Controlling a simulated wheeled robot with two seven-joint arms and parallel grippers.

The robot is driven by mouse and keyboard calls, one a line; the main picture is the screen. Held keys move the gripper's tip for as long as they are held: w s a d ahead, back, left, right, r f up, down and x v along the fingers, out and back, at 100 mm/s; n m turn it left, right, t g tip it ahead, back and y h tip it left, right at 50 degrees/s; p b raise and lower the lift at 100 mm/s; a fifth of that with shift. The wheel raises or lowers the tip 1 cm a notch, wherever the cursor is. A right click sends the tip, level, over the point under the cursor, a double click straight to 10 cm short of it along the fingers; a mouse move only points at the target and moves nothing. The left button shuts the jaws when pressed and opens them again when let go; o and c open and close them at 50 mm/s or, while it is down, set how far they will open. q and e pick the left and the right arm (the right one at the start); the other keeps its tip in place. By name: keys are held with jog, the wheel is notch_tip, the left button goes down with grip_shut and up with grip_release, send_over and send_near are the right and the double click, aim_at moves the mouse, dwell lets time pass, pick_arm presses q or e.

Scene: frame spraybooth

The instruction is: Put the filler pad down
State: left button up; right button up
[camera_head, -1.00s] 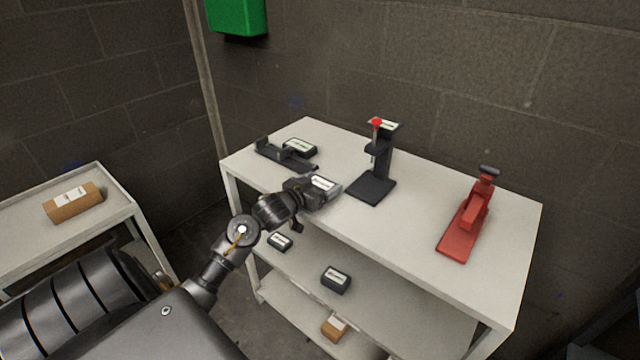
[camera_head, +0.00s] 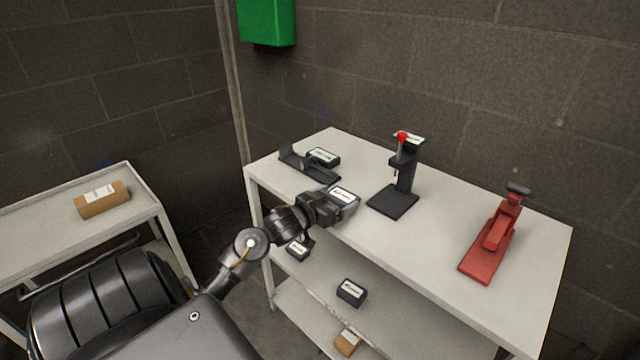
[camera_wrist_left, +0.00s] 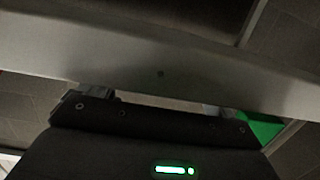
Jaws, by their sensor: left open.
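A small grey block with a white label, which seems to be the filler pad (camera_head: 344,196), is at the front edge of the white bench top (camera_head: 430,245), left of the black stand. My left gripper (camera_head: 338,208) is open right at this block, its jaws partly hidden by the block and my wrist. I cannot tell whether the jaws touch it. In the left wrist view, the open jaws (camera_wrist_left: 152,104) show at the bottom with a pale strip between them. A grey bar, probably the bench edge, crosses above. My right gripper is not in view.
A black stand with a red knob (camera_head: 393,202), a red press (camera_head: 490,247), a black holder (camera_head: 308,166) and a dark labelled box (camera_head: 323,156) stand on the bench. The lower shelf holds a labelled dark box (camera_head: 351,292). A side table (camera_head: 130,185) carries a brown box (camera_head: 103,199).

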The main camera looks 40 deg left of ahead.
aim_at(340, 197)
pick_arm(q)
jog(key=s+r, duration=0.1)
jog(key=s, duration=0.7)
jog(key=shift+s+d+r, duration=0.2)
jog(key=shift+s, duration=0.2)
jog(key=shift+o, duration=1)
jog(key=shift+r, duration=0.45)
jog(key=shift+w+a+f+g+p, duration=0.15)
jog(key=shift+w+g+p, duration=0.5)
jog(key=shift+w+p, duration=0.65)
jog(key=shift+w+f+g+p, duration=0.2)
jog(key=shift+w+g+p, duration=0.6)
jog(key=shift+w, duration=0.75)
jog(key=x, duration=0.2)
jog(key=p+x, duration=0.1)
jog(key=x, duration=0.1)
jog(key=shift+w+r, duration=0.1)
jog(key=shift+w, duration=0.25)
jog(key=shift+w+f, duration=0.2)
jog(key=shift+w, duration=0.1)
